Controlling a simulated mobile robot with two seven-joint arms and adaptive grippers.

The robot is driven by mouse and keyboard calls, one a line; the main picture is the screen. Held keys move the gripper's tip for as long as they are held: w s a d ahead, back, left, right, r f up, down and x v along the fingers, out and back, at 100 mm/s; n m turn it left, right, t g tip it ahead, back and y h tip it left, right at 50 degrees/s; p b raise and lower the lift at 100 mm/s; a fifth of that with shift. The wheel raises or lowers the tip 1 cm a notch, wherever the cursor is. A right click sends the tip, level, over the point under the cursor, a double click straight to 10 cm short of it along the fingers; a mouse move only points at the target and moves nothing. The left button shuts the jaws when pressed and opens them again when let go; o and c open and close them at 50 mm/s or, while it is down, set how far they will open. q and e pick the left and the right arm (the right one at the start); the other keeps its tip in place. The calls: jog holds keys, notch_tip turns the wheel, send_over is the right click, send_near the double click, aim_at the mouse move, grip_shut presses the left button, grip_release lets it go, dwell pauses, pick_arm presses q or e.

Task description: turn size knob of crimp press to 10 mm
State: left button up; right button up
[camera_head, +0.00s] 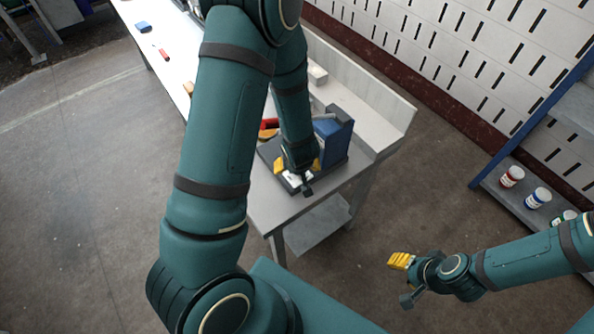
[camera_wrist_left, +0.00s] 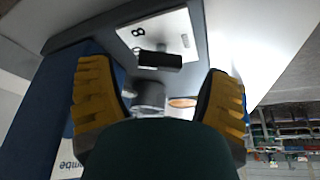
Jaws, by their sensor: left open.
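The crimp press (camera_head: 338,128) is a blue block on a dark base at the near end of the bench. My left gripper (camera_head: 298,167) points down over the front of its base, with yellow fingers spread. In the left wrist view, the open fingers (camera_wrist_left: 160,80) stand on either side of a size knob with a black bar (camera_wrist_left: 160,60) and a grey round stem (camera_wrist_left: 148,95). No firm contact shows. A white scale plate (camera_wrist_left: 178,32) beyond it carries a printed 8; other marks are partly hidden. My right gripper (camera_head: 402,261) is empty over the floor; its finger gap is unclear.
The grey bench (camera_head: 264,205) has a raised back edge. Red and yellow items (camera_head: 268,128) lie left of the press. A shelf (camera_head: 510,194) at the right holds several jars, including a blue-labelled jar (camera_head: 537,198). Open floor lies in front.

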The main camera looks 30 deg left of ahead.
pick_arm(q)
jog(key=shift+x, duration=0.8)
jog(key=c, duration=1.2)
jog(key=n+g+y+p, duration=0.1)
jog(key=n+p, duration=0.3)
jog(key=p, duration=0.1)
jog(key=shift+r, duration=0.2)
jog(key=shift+f+n+g+p, duration=0.15)
jog(key=shift+n+g+p, duration=0.15)
jog(key=shift+n+p, duration=0.85)
jog(key=o, duration=1.2)
